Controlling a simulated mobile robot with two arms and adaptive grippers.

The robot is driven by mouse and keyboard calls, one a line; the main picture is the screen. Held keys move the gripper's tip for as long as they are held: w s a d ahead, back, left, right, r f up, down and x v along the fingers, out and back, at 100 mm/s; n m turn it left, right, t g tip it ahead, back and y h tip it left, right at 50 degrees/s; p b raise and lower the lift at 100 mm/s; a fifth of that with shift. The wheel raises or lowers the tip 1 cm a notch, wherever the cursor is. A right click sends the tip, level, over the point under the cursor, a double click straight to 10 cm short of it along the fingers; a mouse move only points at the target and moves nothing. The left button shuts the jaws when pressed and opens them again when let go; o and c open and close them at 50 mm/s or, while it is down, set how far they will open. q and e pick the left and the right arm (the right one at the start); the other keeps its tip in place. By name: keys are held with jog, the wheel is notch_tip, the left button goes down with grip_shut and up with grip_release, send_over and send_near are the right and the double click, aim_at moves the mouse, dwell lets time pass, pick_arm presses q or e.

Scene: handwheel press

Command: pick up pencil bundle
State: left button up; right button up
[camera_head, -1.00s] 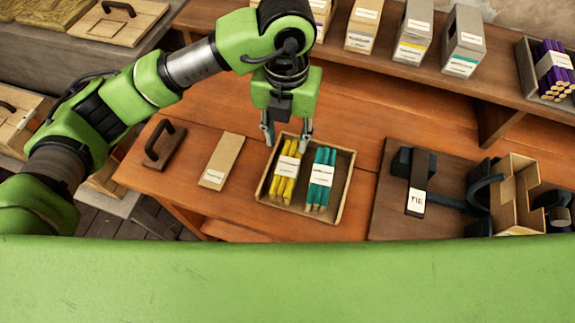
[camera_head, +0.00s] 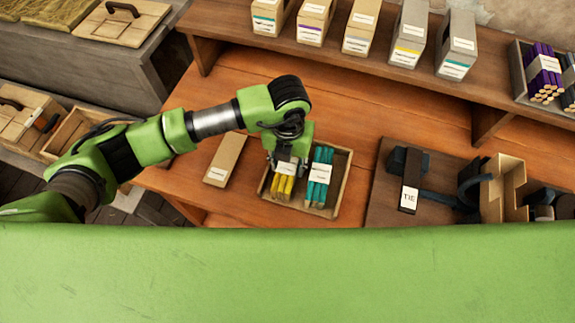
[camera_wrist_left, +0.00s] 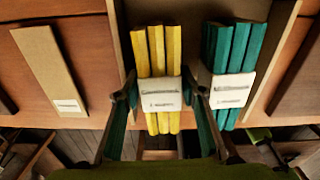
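A yellow pencil bundle (camera_head: 283,186) with a white paper band lies in the left half of a shallow wooden tray (camera_head: 342,188). A teal pencil bundle (camera_head: 319,178) with a similar band lies in the right half. My left gripper (camera_head: 286,164) is down over the yellow bundle and hides its far part. In the left wrist view, the fingers of my left gripper (camera_wrist_left: 161,92) stand one on each side of the yellow bundle (camera_wrist_left: 157,50) at its band, looking open, with a small gap at the right finger. The teal bundle (camera_wrist_left: 231,60) is just right of that finger. My right gripper is not in view.
A flat tan box (camera_head: 225,158) lies left of the tray. A dark press with a handwheel (camera_head: 470,190) stands on a board to the right. Labelled boxes (camera_head: 404,38) line the shelf behind. Purple pencils (camera_head: 543,75) sit in a crate at the far right.

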pick_arm(q)
jog(key=c, duration=1)
jog(key=shift+r, duration=0.1)
jog(key=shift+c, duration=0.2)
